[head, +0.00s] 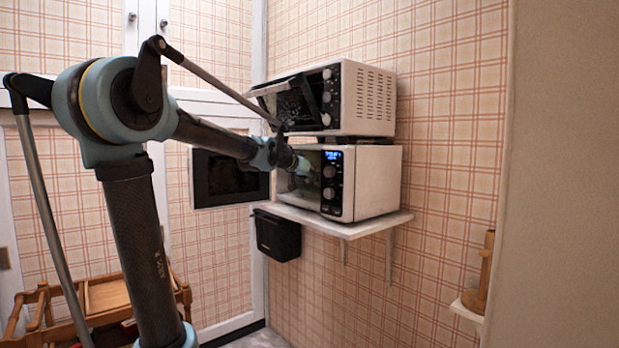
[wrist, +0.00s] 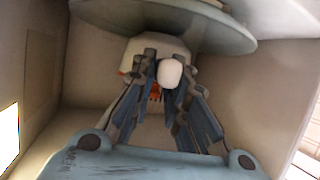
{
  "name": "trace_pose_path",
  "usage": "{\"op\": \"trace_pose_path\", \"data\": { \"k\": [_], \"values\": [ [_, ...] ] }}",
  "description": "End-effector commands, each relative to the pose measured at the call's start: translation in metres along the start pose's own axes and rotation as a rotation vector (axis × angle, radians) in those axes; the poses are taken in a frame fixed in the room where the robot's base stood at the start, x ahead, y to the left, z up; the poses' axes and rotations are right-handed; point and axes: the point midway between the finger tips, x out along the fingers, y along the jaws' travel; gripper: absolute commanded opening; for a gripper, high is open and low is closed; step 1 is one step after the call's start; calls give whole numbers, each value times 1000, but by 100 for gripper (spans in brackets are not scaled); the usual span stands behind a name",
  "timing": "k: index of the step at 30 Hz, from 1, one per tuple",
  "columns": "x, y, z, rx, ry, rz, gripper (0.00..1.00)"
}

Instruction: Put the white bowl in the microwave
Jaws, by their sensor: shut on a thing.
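The white lower microwave (head: 372,180) stands on a wall shelf, with a lit blue display. My arm reaches into its front, and my gripper's fingers are hidden in the head view. In the wrist view, my gripper (wrist: 160,80) is inside a beige cavity, shut on a pale, rounded thing that looks like the white bowl (wrist: 145,47). The fingers cover much of it. A large grey-blue round plate (wrist: 215,35), probably the turntable, lies close beyond the fingertips at the top of the picture. Whether the bowl touches it is unclear.
A second white microwave (head: 365,95) sits directly above, its door (head: 285,100) tilted out over my arm. The cavity walls (wrist: 75,75) are close around my gripper. The white shelf (head: 345,229) is below, with a black box (head: 278,236) hanging at its left end.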

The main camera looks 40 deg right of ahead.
Motion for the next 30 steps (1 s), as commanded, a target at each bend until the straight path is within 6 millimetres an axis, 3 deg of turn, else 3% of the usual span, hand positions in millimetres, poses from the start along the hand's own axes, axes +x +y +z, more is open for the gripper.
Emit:
{"op": "trace_pose_path", "data": {
  "k": [29, 30],
  "values": [
    [2, 0, 6, 0, 1, -1, 0],
    [2, 0, 6, 0, 1, -1, 16]
  ]
}}
